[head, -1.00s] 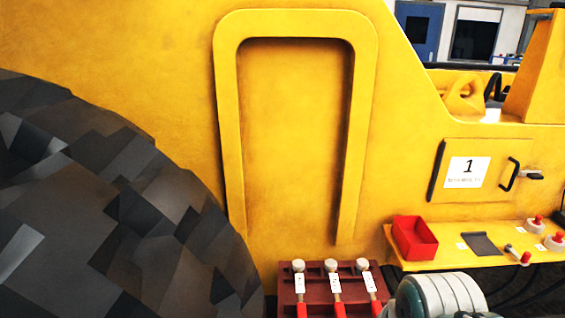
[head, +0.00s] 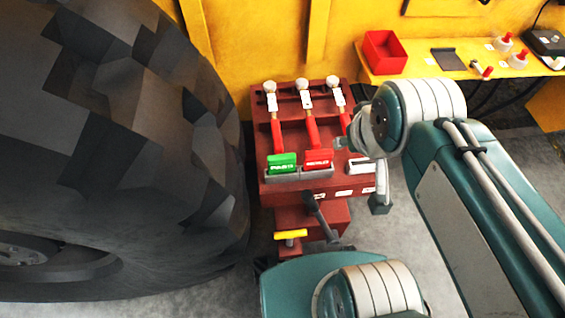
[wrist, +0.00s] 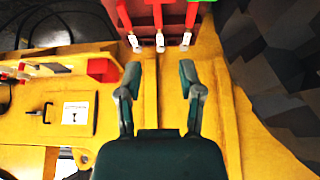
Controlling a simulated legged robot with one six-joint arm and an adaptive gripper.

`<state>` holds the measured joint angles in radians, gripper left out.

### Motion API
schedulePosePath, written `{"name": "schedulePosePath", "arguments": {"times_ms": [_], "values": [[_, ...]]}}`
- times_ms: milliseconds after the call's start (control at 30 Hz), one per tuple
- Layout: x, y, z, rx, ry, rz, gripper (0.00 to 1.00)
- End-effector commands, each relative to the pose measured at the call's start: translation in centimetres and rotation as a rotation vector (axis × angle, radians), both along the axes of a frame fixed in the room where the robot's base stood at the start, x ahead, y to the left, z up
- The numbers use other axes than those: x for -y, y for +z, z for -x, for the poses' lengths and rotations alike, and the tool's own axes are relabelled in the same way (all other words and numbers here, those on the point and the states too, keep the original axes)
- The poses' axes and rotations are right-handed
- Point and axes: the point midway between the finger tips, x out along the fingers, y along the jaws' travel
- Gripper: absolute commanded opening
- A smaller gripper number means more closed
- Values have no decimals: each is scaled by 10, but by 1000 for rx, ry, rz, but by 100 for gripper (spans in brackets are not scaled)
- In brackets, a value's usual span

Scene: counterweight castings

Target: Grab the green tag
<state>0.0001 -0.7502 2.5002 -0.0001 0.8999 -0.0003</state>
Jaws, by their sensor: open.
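The green tag (head: 283,162) stands at the front left of a dark red lever stand (head: 265,182), in a grey holder (head: 300,174). A red tag (head: 318,158) is right beside it, and a white tag (head: 361,166) is farther right, partly behind my arm. In the wrist view only a sliver of green (wrist: 203,1) shows at the top edge. My gripper (wrist: 160,78) is open and empty, with its two dark fingers apart. It points toward the white-topped levers, apart from the green tag. In the head view my arm hides most of the gripper.
Several red levers (head: 310,130) with white knobs rise behind the tags. A huge dark tire (head: 150,150) stands close on the left. A yellow shelf (head: 420,70) with a red bin (head: 384,52) is at the back right. A yellow handle (head: 290,234) juts out below the stand.

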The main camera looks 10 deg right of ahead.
Motion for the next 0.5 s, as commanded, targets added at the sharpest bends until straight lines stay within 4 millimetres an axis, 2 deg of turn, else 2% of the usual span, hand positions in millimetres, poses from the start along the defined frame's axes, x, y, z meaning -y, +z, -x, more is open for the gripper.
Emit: {"name": "schedulePosePath", "arguments": {"times_ms": [367, 433, 500], "values": [[0, 0, 0, 0, 0, 0, 49], [0, 0, 0, -1, 1, 0, 69], [-1, -1, -3, -9, 23, 9, 69]]}}
